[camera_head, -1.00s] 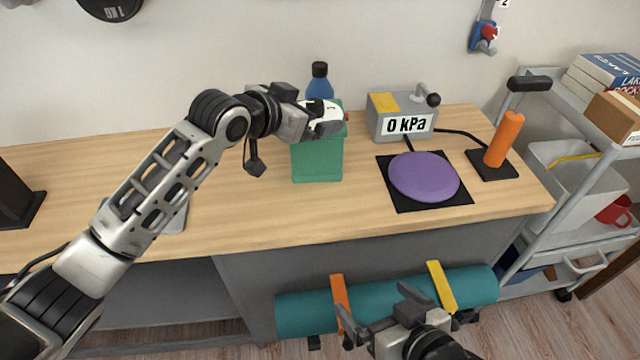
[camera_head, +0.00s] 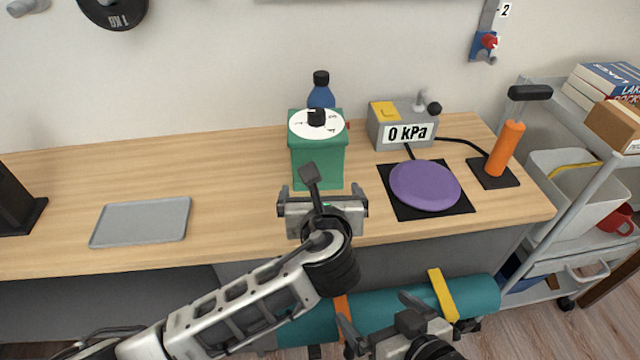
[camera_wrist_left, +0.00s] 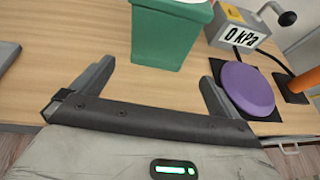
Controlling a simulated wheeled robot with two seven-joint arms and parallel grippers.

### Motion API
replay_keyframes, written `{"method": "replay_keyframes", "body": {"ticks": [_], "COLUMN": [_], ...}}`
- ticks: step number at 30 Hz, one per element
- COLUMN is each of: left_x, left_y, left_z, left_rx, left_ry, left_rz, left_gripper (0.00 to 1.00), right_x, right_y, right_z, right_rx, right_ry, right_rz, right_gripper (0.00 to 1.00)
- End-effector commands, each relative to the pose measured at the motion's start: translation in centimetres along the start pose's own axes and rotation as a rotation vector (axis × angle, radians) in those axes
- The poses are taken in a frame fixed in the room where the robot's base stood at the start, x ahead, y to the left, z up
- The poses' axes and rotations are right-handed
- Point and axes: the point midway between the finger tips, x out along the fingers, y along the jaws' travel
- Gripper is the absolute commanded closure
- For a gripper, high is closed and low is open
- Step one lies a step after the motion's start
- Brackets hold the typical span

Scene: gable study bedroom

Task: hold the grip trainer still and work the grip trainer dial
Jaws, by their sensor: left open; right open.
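The grip trainer is a green box (camera_head: 318,165) standing upright on the wooden desk. My left gripper (camera_head: 322,190) is open and empty in front of the box, near the desk's front edge. In the left wrist view the green box (camera_wrist_left: 168,35) stands beyond the open fingers, apart from them; its top is cut off there. My right gripper (camera_head: 378,316) is open and empty, low in front of the desk.
A blue bottle (camera_head: 321,92) stands behind the box. To its right are a grey gauge unit (camera_head: 385,128) reading 0 kPa, a purple disc (camera_head: 425,185) and an orange pump (camera_head: 507,145). A grey tray (camera_head: 140,222) lies left. A teal roll (camera_head: 470,290) is below the desk's edge.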

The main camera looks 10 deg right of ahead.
Motion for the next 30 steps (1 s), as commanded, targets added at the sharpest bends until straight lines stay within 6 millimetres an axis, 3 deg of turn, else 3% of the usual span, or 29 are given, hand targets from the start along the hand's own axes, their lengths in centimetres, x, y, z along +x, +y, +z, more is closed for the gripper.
{"method": "replay_keyframes", "body": {"ticks": [18,30], "left_x": [10.1,11.6], "left_y": [0.0,0.0], "left_z": [0.1,0.1], "left_rx": [0.000,-0.002], "left_ry": [-0.001,0.000], "left_rz": [0.000,-0.002], "left_gripper": [0.00,0.00], "right_x": [0.0,0.0], "right_y": [0.0,0.0], "right_z": [0.0,0.0], "right_rx": [0.000,0.000], "right_ry": [0.000,0.000], "right_rz": [0.000,0.000], "right_gripper": [0.00,0.00]}}
